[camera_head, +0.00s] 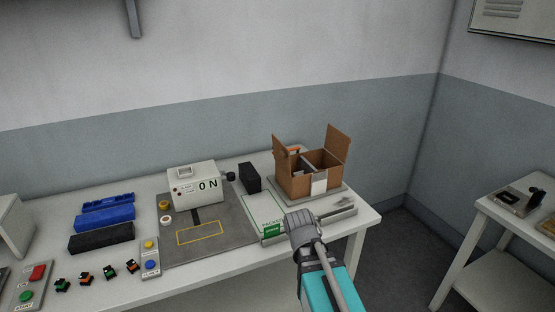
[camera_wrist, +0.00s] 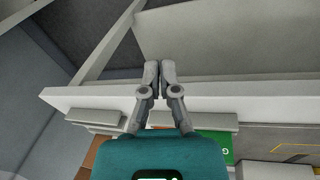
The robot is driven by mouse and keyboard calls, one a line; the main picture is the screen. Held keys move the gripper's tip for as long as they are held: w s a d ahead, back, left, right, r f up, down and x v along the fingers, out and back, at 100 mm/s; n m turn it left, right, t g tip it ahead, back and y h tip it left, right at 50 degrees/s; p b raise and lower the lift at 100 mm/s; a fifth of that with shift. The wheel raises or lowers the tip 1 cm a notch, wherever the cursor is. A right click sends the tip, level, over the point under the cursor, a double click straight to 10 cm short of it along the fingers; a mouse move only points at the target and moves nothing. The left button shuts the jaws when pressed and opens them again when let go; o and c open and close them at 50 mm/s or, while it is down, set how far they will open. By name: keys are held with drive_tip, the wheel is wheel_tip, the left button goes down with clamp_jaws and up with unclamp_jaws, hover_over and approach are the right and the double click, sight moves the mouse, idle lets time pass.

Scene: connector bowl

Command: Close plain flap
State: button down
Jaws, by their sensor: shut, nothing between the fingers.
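An open brown cardboard box (camera_head: 299,183) stands on a grey plate at the right end of the bench. Its right flap (camera_head: 338,144) stands up, tilted outward, and looks plain. Its left flap (camera_head: 281,151) also stands up. Inside is a pale divider; the rest of the contents is mostly hidden. My gripper is shut and empty; its fingertips (camera_wrist: 159,66) touch each other in the wrist view, over the bench's edge. In the head view my arm is in front of the box, apart from it. A brown part, likely the box (camera_wrist: 93,152), shows partly behind my gripper's body.
A black block (camera_head: 250,177) and a white machine reading "ON" (camera_head: 193,184) stand left of the box. A green-labelled white panel (camera_head: 268,215) lies in front. Blue and black bins (camera_head: 104,217) and several small connectors are farther left. A side table (camera_head: 510,225) stands right, across a floor gap.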

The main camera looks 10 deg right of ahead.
sight(280, 153)
drive_tip(key=w+d+r+n+t+h+b, duration=0.1)
drive_tip(key=w+r+n+t+h, duration=0.2)
drive_tip(key=w, duration=0.5)
drive_tip(key=w+a+r+n+t+h+b, duration=0.1)
drive_tip(key=w+a+r+n+t+h, duration=0.1)
drive_tip(key=w+a+r+n+t, duration=0.2)
drive_tip(key=w+a+r+n+t+h+b, duration=0.1)
drive_tip(key=w+a+r+n+t, duration=0.4)
drive_tip(key=w, duration=0.8)
drive_tip(key=a+r+t+h, duration=0.1)
drive_tip(key=a+r+t, duration=0.2)
drive_tip(key=a+r, duration=0.1)
drive_tip(key=shift+w+a, duration=0.3)
drive_tip(key=shift+a, duration=0.2)
drive_tip(key=shift+w, duration=0.1)
drive_tip(key=shift+s+d+p+x, duration=0.1)
drive_tip(key=shift+s+d+x, duration=0.25)
drive_tip(key=shift+x, duration=1.75)
drive_tip(key=shift+s+d+p+x, duration=0.15)
drive_tip(key=shift+d+x, duration=0.35)
drive_tip(key=shift+x, duration=1.65)
drive_tip(key=shift+s+d+p+x, duration=0.1)
drive_tip(key=shift+s+d+x, duration=0.25)
drive_tip(key=shift+x, duration=1.75)
drive_tip(key=shift+w+a+r+p, duration=0.1)
drive_tip(key=shift+w+r+p, duration=0.05)
drive_tip(key=shift+r+p, duration=0.15)
